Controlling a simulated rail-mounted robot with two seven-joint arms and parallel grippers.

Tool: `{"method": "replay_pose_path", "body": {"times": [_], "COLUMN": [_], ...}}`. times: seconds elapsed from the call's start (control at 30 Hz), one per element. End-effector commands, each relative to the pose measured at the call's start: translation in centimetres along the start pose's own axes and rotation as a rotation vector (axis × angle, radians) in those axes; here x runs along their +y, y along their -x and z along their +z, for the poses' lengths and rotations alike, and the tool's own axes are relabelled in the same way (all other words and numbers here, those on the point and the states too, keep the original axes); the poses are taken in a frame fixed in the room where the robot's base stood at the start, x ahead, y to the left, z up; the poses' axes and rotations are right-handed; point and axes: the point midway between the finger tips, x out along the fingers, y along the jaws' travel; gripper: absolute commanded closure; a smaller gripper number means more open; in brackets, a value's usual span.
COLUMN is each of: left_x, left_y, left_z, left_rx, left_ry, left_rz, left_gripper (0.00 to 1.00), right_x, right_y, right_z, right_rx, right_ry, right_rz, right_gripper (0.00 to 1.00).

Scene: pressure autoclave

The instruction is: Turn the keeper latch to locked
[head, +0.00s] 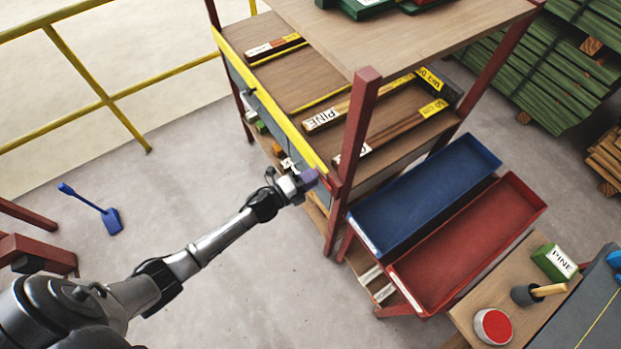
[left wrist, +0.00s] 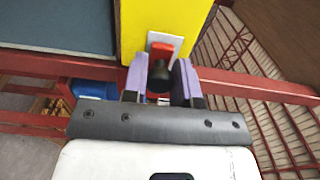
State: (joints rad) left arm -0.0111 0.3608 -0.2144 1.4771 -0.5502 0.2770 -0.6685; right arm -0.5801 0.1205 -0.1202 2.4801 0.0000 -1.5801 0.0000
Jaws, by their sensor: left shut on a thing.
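The keeper latch (left wrist: 161,50) shows in the left wrist view as a small red piece with a dark round part below it. It sits in front of a white plate (left wrist: 178,42) on a yellow post or edge (left wrist: 195,18). My left gripper (left wrist: 161,74) has its two purple fingers on either side of the latch and is shut on it. In the head view, my left gripper (head: 308,178) is at the near end of the rack's yellow edge (head: 285,125), by a red upright. My right gripper is in neither view.
The wooden rack (head: 290,75) holds labelled pine boards. A blue tray (head: 425,195) and a red tray (head: 470,240) stand right of the gripper. A workbench (head: 500,290) is at lower right. A yellow railing (head: 100,95) runs at upper left. The floor left of the rack is mostly clear.

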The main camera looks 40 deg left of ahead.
Motion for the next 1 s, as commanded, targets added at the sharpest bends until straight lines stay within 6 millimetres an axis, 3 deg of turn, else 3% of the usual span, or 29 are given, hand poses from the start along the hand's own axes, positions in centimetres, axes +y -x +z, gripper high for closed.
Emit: {"method": "replay_pose_path", "body": {"times": [0.6,0.63,0.87,1.0], "left_x": [-0.27,-0.28,-0.23,-0.21], "left_y": [-0.03,-0.03,-0.01,-0.01], "left_z": [-0.04,-0.04,-0.02,-0.02], "left_rx": [0.001,0.001,0.001,0.0], "left_ry": [-0.033,-0.033,-0.032,-0.031], "left_rz": [-0.002,-0.002,-0.001,-0.001], "left_gripper": [1.0,0.71,0.49,0.47], "right_x": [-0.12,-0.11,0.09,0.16], "right_y": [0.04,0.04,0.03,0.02], "right_z": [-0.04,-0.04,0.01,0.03], "right_rx": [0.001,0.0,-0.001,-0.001], "right_ry": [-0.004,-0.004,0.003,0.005], "right_rz": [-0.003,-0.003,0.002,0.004], "right_gripper": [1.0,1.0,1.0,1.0]}}
